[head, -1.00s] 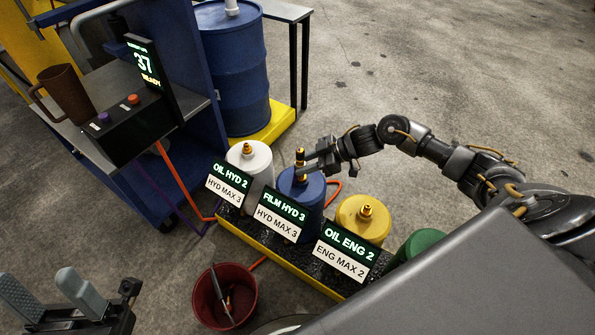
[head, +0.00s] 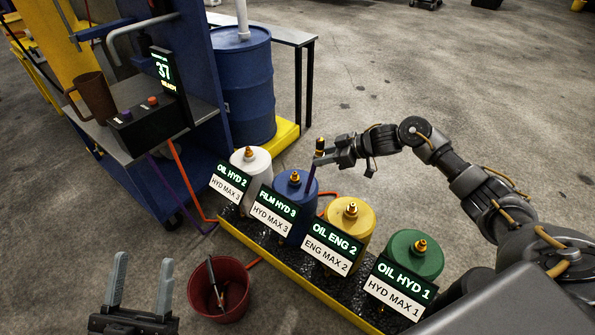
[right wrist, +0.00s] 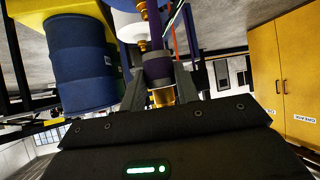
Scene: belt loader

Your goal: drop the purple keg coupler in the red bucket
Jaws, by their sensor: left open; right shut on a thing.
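My right gripper (head: 321,160) is shut on the keg coupler (head: 319,146), which has a dark and brass top. A purple part (head: 311,181) hangs below the jaws, just in front of the blue keg's (head: 296,185) right side. In the right wrist view the coupler's purple body (right wrist: 157,68) stands between the fingers, with brass at its near end. The red bucket (head: 238,283) is on the floor at lower left, with a dark, thin item inside. My left gripper (head: 142,265) is open and empty, left of the bucket.
White (head: 250,172), yellow (head: 351,222) and green (head: 414,250) kegs stand in a row with the blue one on a yellow-edged tray, behind label signs. A blue cart (head: 200,90) and blue drum (head: 240,85) stand behind at left. Hoses lie on the floor.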

